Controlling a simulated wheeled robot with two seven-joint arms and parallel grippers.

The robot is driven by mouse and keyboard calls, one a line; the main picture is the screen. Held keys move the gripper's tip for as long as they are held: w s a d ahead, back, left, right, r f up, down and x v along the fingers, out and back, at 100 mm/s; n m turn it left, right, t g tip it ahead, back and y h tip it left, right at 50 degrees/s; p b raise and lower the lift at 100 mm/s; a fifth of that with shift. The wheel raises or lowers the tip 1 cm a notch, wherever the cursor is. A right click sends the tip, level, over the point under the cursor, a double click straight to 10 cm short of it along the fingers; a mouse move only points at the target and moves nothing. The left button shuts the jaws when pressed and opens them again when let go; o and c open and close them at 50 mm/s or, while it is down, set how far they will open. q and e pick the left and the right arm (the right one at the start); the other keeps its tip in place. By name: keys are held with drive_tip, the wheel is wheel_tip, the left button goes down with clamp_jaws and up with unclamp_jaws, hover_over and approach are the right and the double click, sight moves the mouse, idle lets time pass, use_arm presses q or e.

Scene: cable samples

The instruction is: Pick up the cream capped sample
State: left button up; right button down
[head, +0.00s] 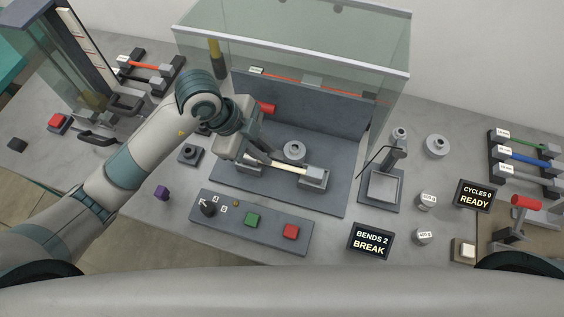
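The cream capped sample (289,169) lies low across the grey bending fixture, its cream rod running to a grey block (314,177) at its right end. My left gripper (256,160) reaches in from the left, pointing down at the left end of the sample. It covers part of that end, and I cannot tell whether its fingers touch the sample or how far apart they are. My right gripper is not in view.
A glass guard (300,45) stands raised behind the fixture, with a red cable sample (290,77) behind it. A control panel (275,238) with green and red buttons lies in front. A display (371,241) reads "BENDS 2 BREAK". A rack of samples (519,160) stands right.

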sight(281, 165)
use_arm(q)
drive_tip(key=shift+x, duration=0.95)
drive_tip(key=shift+p+x, duration=0.65)
drive_tip(key=shift+x, duration=2.25)
drive_tip(key=shift+c, duration=0.6)
clamp_jaws()
